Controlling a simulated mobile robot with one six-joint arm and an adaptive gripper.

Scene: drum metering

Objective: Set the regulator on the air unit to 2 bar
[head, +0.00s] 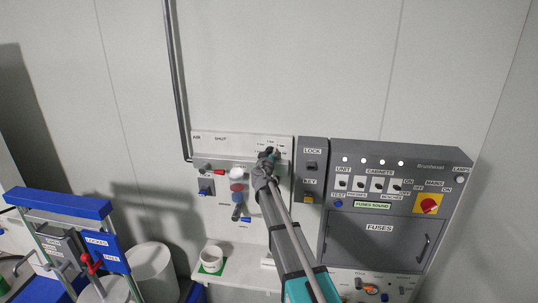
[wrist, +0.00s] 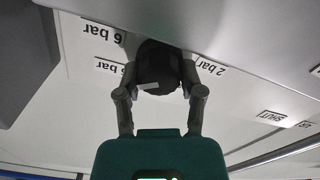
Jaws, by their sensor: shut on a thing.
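The air unit (head: 215,150) is a pale wall panel marked AIR. Its regulator is a dark round knob (wrist: 158,66) with a short white mark on it. Around the knob, upside down in the wrist view, are a 6 bar label (wrist: 104,32), a partly hidden bar label (wrist: 110,66) and a 2 bar label (wrist: 208,68). My gripper (wrist: 160,82) is shut on the knob, one finger on each side. In the head view my gripper (head: 268,157) is at the panel's upper right and mostly hides the knob. I cannot tell which label the mark points to.
Left of my arm are a red handle (head: 218,171), a red and blue fitting (head: 237,188) and a white cup (head: 211,259) on a shelf. Right of it are a lock and key box (head: 311,180) and a grey fuse cabinet (head: 380,230). The wall above is clear.

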